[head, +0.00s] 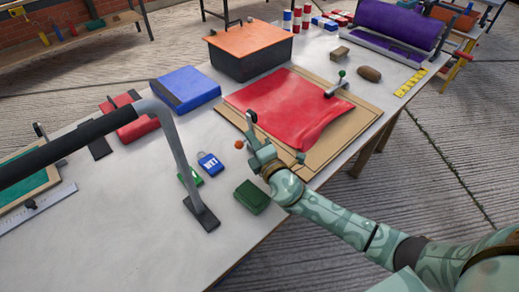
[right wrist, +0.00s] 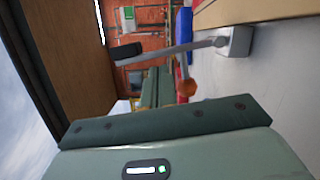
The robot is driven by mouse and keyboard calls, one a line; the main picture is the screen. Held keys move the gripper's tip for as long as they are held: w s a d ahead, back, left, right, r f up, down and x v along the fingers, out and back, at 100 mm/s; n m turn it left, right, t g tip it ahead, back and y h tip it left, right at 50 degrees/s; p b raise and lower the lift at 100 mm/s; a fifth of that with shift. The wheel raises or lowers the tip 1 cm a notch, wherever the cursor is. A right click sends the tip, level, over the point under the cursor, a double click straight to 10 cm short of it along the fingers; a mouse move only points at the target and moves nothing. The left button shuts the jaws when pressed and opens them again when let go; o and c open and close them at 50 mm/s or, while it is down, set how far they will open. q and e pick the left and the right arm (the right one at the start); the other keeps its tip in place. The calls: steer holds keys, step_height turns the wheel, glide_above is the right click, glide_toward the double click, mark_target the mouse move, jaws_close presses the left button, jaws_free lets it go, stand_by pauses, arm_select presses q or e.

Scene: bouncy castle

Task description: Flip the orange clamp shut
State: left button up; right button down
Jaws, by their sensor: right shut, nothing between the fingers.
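The orange clamp (head: 239,145) stands at the near left edge of the wooden board (head: 345,135) with the red sheet (head: 290,105). Its orange ball knob sticks out to the left, away from the sheet. Its grey arm with a dark pad stands up, clear of the sheet, so the clamp is open. In the right wrist view the orange knob (right wrist: 187,87), grey arm and base block (right wrist: 236,40) show sideways. My right gripper (head: 262,155) is shut and empty, close beside the clamp; its finger (right wrist: 165,120) spans the wrist view. Contact cannot be told. My left gripper is not in view.
A second clamp with a green knob (head: 341,74) sits at the board's far edge. A grey bent bar with a black sleeve (head: 175,140) rises at the left. A dark green box (head: 251,197) and a blue tag (head: 210,163) lie nearby. An orange-lidded box (head: 250,55) stands behind.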

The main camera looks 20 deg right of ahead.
steer(key=shift+w+a, duration=0.1)
steer(key=shift+w, duration=0.55)
